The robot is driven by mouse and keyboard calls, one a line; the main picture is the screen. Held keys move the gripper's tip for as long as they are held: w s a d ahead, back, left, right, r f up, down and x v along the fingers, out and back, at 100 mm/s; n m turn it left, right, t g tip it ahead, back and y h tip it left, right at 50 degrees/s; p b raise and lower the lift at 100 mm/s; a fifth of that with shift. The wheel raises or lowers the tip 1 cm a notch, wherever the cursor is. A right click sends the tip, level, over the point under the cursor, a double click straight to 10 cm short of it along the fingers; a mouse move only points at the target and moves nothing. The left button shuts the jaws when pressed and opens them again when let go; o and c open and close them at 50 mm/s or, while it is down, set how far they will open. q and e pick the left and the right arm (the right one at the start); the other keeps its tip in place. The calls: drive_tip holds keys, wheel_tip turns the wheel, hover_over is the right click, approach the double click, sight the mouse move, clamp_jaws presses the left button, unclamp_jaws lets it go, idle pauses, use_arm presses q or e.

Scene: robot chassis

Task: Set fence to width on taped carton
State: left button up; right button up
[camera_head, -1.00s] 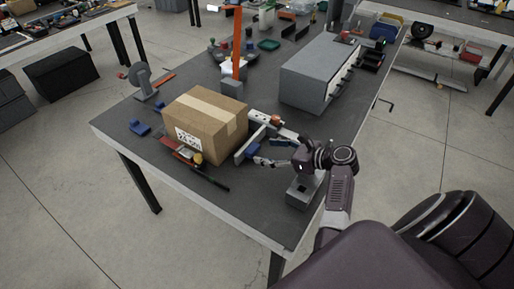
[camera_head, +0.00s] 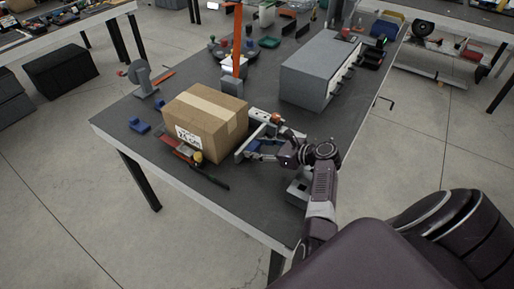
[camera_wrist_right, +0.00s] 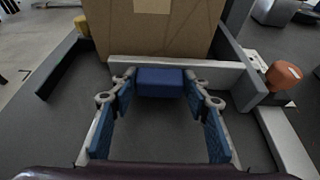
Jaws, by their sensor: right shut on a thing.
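The taped carton (camera_head: 205,120) sits on the dark workbench with tape across its top and a white label on its front. It also fills the top of the right wrist view (camera_wrist_right: 160,38). The grey fence (camera_wrist_right: 220,72) stands upright alongside the carton; I cannot tell whether they touch. A blue block (camera_wrist_right: 160,82) is at the near face of the fence. My right gripper (camera_wrist_right: 160,92) has its fingertips at both sides of this block and is shut on it. In the head view the right gripper (camera_head: 262,149) is right of the carton. My left gripper is out of view.
A pale rail (camera_head: 259,115) with an orange knob (camera_head: 277,118) lies right of the carton. A grey cabinet (camera_head: 322,70) stands behind. The front of the workbench (camera_head: 245,210) is clear.

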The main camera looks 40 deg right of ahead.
sight(249, 144)
clamp_jaws()
drive_tip(key=w, duration=0.1)
drive_tip(key=w+a, duration=0.1)
drive_tip(key=w, duration=0.1)
drive_tip(key=shift+w+a+r+p, duration=0.15)
drive_tip(key=shift+w+p, duration=0.1)
drive_tip(key=shift+p, duration=0.05)
drive_tip(key=shift+w+a, duration=0.1)
drive_tip(key=shift+w, duration=0.05)
drive_tip(key=o, duration=1)
unclamp_jaws()
drive_tip(key=shift+o, duration=0.2)
drive_tip(key=v, duration=1.2)
